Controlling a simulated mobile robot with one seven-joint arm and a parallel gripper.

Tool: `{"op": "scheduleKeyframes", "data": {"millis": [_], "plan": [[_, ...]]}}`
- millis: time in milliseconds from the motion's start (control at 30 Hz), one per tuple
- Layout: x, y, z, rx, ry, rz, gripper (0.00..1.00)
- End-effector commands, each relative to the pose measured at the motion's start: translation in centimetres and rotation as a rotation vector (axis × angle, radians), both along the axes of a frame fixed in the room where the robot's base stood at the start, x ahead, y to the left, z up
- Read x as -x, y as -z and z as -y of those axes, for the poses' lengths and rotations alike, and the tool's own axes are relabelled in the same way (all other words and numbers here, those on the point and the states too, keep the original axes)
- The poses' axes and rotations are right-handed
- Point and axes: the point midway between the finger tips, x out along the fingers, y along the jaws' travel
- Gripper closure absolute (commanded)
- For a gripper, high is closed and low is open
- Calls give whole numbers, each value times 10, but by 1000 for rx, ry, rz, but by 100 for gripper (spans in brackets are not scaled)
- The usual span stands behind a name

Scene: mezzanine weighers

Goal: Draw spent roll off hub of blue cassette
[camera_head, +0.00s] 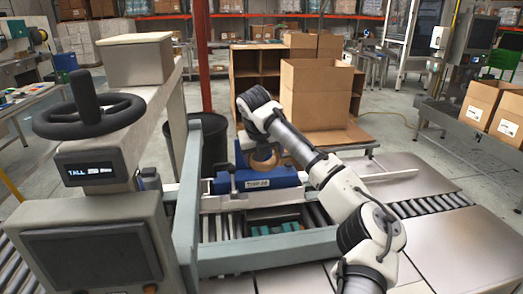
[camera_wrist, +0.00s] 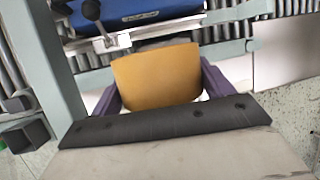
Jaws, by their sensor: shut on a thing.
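The blue cassette (camera_head: 285,180) with a white label sits on the machine frame, left of my forearm. Its blue body also shows at the top of the wrist view (camera_wrist: 175,9). The tan spent roll (camera_wrist: 157,77) lies between the two purple fingers of my gripper (camera_wrist: 158,80), which is shut on it. In the wrist view a strip of grey frame shows between the roll and the cassette body. In the head view the roll (camera_head: 265,158) shows as a small tan patch above the cassette, partly hidden by my arm. The hub is hidden.
A grey control column with a black handwheel (camera_head: 88,115) and display stands at left. A grey rail (camera_head: 265,248) crosses in front of the rollers. A dark bin (camera_head: 212,145) stands behind the frame. An open cardboard box (camera_head: 315,95) stands behind. Bare metal plates (camera_head: 440,235) lie at right.

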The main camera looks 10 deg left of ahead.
Motion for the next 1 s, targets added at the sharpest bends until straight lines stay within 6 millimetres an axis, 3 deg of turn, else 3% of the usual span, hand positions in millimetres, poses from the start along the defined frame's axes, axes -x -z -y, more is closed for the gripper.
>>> {"op": "scheduleKeyframes", "data": {"millis": [1000], "plan": [[146, 6, 48, 1, 1, 4, 43]]}}
